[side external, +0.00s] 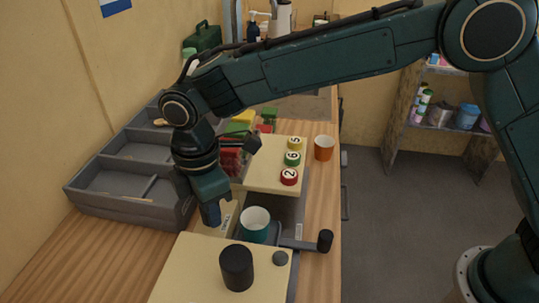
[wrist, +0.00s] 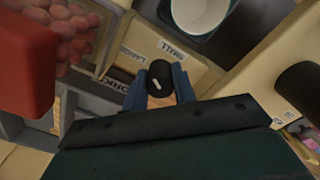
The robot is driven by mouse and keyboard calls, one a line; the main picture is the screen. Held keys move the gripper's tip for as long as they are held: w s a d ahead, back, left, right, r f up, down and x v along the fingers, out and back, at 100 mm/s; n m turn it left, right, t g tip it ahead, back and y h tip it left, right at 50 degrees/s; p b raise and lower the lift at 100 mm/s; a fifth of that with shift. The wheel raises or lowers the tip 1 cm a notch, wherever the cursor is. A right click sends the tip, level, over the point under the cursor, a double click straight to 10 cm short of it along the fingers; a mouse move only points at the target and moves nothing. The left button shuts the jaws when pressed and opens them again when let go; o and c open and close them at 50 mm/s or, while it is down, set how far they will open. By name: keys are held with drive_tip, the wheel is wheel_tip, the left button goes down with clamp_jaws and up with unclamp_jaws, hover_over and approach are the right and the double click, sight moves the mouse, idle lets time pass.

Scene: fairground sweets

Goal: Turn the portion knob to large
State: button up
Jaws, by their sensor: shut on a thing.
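The portion knob (wrist: 160,76) is a small black knob with a short white mark, seen in the wrist view on a cream panel. My gripper (wrist: 159,88) has its two blue fingers on either side of the knob, shut on it.
A teal cup (side external: 255,224) stands close to the right of my gripper. A large black cylinder (side external: 237,267) rises from the cream top in front. Numbered buttons (side external: 291,158) and an orange cup (side external: 324,147) are farther back. A grey compartment tray (side external: 130,206) is left.

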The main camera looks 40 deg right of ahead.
drive_tip(key=shift+a+r+n, duration=0.1)
drive_tip(key=shift+n, duration=1.2)
drive_tip(key=o, duration=1)
wheel_tip(320, 180, up, 14)
drive_tip(key=shift+f, duration=0.1)
